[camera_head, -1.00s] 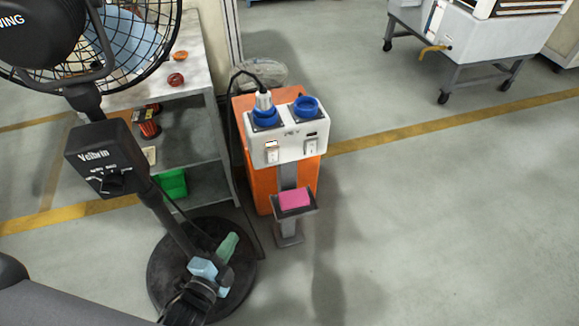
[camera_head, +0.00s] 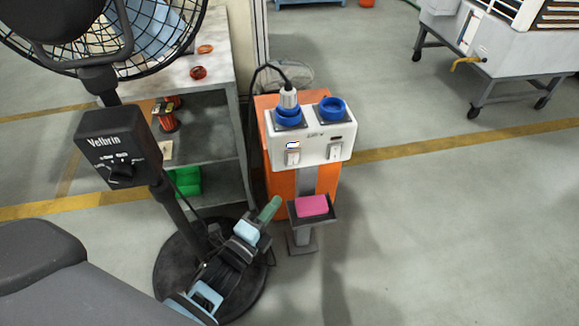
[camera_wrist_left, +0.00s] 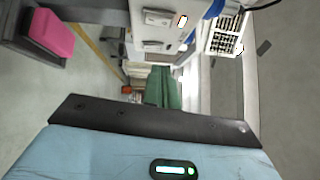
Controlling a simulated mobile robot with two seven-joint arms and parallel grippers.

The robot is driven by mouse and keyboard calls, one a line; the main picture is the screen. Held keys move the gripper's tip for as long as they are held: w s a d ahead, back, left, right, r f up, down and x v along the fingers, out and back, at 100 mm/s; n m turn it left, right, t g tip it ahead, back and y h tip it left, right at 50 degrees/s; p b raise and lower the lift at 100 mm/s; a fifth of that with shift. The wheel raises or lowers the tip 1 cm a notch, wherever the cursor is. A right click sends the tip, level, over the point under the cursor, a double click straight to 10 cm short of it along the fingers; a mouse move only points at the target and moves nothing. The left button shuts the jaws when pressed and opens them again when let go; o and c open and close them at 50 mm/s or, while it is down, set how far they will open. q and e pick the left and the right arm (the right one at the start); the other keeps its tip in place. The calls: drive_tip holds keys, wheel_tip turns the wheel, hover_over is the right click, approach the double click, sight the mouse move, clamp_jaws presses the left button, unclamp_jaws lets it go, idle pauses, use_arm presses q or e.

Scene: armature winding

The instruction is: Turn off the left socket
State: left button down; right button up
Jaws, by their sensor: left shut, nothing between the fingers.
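The white socket box (camera_head: 312,136) stands on a post in front of an orange cabinet. Its left socket (camera_head: 288,115) is blue with a grey plug and black cable in it. Below it are a lit indicator and the left rocker switch (camera_head: 292,157). The right socket (camera_head: 332,108) is empty, with its own switch (camera_head: 335,151). My left gripper (camera_head: 270,208) is shut and empty, its green fingers below and left of the switch, apart from it. My right gripper is out of view.
A pink block (camera_head: 312,205) sits on a small dark tray below the box, close beside my left fingers. A black fan (camera_head: 118,148) with a round base stands left. A shelf (camera_head: 222,110) is behind it.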

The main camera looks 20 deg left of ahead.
use_arm(q)
approach(297, 156)
drive_tip(key=w+d, duration=0.3)
drive_tip(key=d, duration=0.1)
drive_tip(key=w+a, duration=0.2)
drive_tip(key=shift+w+a+r+b, duration=0.15)
drive_tip(key=shift+w+a+b, duration=0.1)
drive_tip(key=shift+w+b, duration=0.1)
drive_tip(key=shift+w+a, duration=0.1)
drive_tip(key=shift+w+a+r, duration=0.15)
